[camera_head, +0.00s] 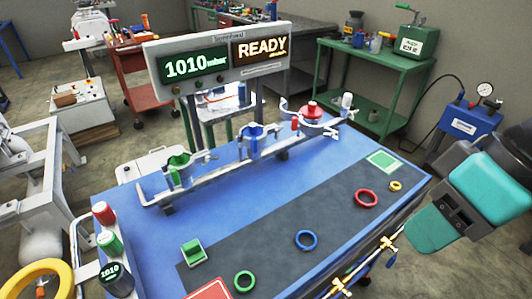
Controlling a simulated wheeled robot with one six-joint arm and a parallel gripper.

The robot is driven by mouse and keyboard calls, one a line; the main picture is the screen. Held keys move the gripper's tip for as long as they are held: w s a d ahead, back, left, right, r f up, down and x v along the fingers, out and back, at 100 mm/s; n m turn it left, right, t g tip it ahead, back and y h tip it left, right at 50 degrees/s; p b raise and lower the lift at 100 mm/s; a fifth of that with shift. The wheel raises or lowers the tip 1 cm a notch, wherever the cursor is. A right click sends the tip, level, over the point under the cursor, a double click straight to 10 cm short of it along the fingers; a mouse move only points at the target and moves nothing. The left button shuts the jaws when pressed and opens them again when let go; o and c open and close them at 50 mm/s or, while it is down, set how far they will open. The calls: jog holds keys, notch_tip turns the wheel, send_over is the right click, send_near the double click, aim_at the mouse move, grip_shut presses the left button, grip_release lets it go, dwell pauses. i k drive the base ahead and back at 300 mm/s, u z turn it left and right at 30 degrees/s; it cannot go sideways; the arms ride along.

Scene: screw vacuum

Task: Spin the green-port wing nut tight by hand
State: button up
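The green port (178,162) stands at the left end of a metal rail on the blue bench, with a clamp around it. A small metal piece sticks out from the clamp's right side; it looks like the wing nut (207,156), but it is too small to tell how far it is screwed on. My teal and grey arm end with my gripper (430,232) is at the right edge, far from the green port. Its fingers cannot be made out clearly.
The blue port (252,142) and red port (312,110) stand further right on the same rail. Red (366,198), blue (305,240) and green (244,281) rings lie on the dark mat. A display (220,62) reading 1010 mbar and READY stands behind the rail.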

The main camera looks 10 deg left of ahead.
aim_at(208, 158)
jog(key=z, duration=0.25)
jog(key=k, duration=0.55)
jog(key=u, duration=1.1)
jog(key=i, duration=0.5)
jog(key=z, duration=0.05)
